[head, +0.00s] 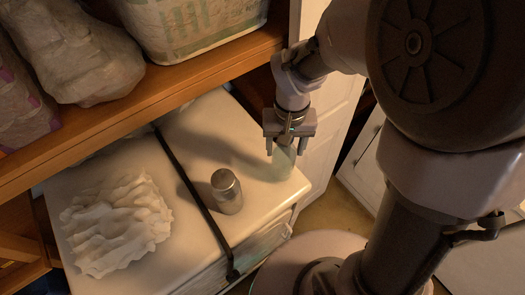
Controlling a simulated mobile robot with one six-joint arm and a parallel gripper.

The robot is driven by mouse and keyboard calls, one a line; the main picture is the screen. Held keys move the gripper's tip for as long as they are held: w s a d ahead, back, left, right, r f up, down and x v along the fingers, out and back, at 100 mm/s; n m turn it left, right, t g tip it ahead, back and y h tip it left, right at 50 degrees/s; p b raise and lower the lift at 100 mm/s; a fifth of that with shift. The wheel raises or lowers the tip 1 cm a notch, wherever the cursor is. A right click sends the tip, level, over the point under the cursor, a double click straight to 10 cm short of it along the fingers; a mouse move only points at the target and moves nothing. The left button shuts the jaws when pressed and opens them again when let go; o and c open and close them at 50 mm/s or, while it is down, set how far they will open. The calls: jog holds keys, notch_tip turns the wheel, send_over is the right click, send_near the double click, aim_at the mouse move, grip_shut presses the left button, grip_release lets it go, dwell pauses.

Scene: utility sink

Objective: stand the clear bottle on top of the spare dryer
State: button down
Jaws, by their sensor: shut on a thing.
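The clear bottle (281,163), pale and greenish, is upright below my gripper (286,143). My gripper points down and its fingers are shut on the bottle's upper part, which they partly hide. The bottle is over the right part of the white top of the spare dryer (205,130), near its right edge. I cannot tell whether its base touches the top or hangs just above it.
A black strap (190,190) crosses the top. A crumpled white cloth (117,223) lies at the left. A wooden shelf (190,78) with wrapped packs overhangs the back.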

jog(key=a+f, duration=0.4)
jog(key=shift+a+b, duration=0.2)
jog(key=shift+b, duration=0.1)
jog(key=shift+c, duration=2.1)
grip_release()
jog(key=shift+f, duration=0.1)
